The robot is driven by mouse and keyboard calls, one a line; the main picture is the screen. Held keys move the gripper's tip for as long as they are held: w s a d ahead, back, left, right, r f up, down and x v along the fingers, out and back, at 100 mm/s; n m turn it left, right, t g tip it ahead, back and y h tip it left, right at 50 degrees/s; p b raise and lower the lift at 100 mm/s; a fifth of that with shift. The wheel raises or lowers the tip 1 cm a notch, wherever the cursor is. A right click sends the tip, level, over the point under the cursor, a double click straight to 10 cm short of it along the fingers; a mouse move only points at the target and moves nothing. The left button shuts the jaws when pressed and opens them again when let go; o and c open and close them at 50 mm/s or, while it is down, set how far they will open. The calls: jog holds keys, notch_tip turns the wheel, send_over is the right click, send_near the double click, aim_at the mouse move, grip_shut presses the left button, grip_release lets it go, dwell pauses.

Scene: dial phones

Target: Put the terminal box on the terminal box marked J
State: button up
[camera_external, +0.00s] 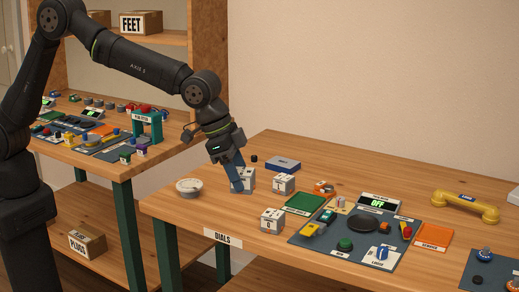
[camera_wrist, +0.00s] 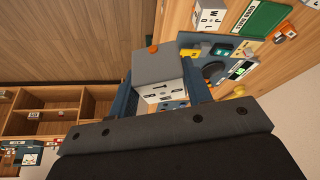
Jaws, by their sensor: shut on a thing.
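My gripper (camera_external: 236,176) is shut on a grey and white terminal box (camera_external: 246,183), just above or at the table's left part. In the wrist view the held box (camera_wrist: 160,72) sits between the two blue fingers, its grey face and a white face with small dark marks showing. A second white and grey terminal box (camera_external: 283,184) stands to the right of the held one. A third terminal box (camera_external: 272,220) stands nearer the front edge. A box with letters that seem to include J (camera_wrist: 209,16) shows in the wrist view. Which external-view box that is, I cannot tell.
A green board (camera_external: 305,202) and a dark panel (camera_external: 345,250) with dials and buttons lie to the right. A round white dial (camera_external: 188,187) is left of my gripper. A blue and white box (camera_external: 283,164) is behind. A yellow handset (camera_external: 465,205) lies far right.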

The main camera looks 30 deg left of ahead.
jog(key=w+f, duration=0.2)
jog(key=w, duration=0.1)
jog(key=w+d+f, duration=0.1)
jog(key=w+f, duration=0.1)
jog(key=w, duration=0.2)
jog(key=w+f, duration=0.3)
jog(key=w, duration=0.1)
jog(key=shift+w+d, duration=0.2)
jog(key=shift+f, duration=1.95)
jog(key=shift+f, duration=0.1)
jog(key=o, duration=1)
jog(key=v, duration=1.2)
jog(key=shift+s+a, duration=0.1)
